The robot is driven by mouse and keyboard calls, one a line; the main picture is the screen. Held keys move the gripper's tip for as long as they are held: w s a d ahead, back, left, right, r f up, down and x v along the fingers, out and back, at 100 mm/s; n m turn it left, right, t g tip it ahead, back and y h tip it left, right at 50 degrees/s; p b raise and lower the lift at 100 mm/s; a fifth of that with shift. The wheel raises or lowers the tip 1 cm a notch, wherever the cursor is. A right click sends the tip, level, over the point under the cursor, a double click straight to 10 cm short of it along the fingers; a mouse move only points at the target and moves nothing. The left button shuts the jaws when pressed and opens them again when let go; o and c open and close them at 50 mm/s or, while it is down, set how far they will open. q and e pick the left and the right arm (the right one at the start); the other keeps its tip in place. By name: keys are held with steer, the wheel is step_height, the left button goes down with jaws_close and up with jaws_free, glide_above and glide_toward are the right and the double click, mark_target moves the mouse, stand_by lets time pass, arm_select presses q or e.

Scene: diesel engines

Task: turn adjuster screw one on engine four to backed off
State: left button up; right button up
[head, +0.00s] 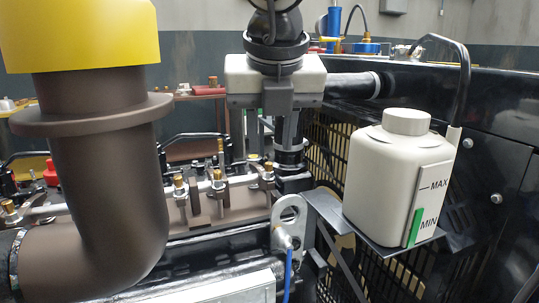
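Several brass-coloured adjuster screws with nuts stand on the rocker gear of the engine, among them one at the left (180,181), one in the middle (218,175) and one at the right (268,168). I cannot tell which is number one, and no engine number is readable. My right gripper (264,146) hangs from the top centre, its pale body above and behind the right-hand screws. Its fingers point down and appear apart, with nothing seen between them. Contact with a screw is not visible. My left gripper is not in view.
A large brown exhaust elbow (105,170) with a yellow top (80,35) blocks the left. A white coolant bottle (398,175) sits on a bracket at the right, before the radiator guard (335,150). A lifting eye (290,222) and a blue cable (288,272) are in front.

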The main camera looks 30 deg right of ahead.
mark_target(269, 164)
steer(key=shift+x, duration=1.9)
jaws_close()
steer(key=shift+f+n+y+b, duration=0.1)
steer(key=shift+n+y+b, duration=0.2)
steer(key=shift+n+b, duration=0.4)
steer(key=n+y, duration=0.1)
steer(key=n, duration=0.2)
steer(key=shift+d+t+b, duration=0.2)
steer(key=shift+t+b, duration=0.1)
steer(key=shift+t, duration=0.1)
steer(key=shift+r, duration=0.2)
jaws_free()
